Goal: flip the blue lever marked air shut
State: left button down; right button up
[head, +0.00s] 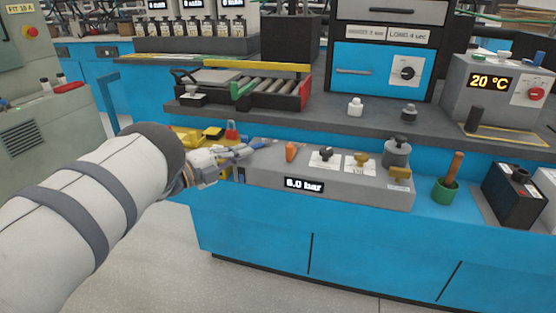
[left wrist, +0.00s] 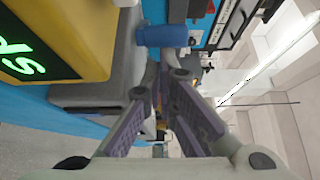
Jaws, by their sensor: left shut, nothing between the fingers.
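The blue lever (head: 262,142) is at the left end of a grey valve panel (head: 265,178) with a "6.0 bar" display. My left gripper (head: 248,152) reaches in from the left, its fingertips close beside the lever. In the left wrist view the blue lever (left wrist: 160,36) lies across, just beyond the fingertips of the left gripper (left wrist: 163,72). The fingers are shut with nothing between them. Whether they touch the lever I cannot tell. Any marking by the lever is not readable. My right gripper is not in view.
A grey shelf (head: 330,123) runs behind.

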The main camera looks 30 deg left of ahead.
pick_arm(q)
jog(key=shift+w+a+b, duration=0.3)
jog(key=shift+a+b, duration=0.05)
jog(key=shift+a, duration=0.6)
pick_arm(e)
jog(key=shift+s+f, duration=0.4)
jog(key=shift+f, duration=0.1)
pick_arm(q)
jog(key=shift+r, duration=0.1)
jog(key=shift+a, duration=0.1)
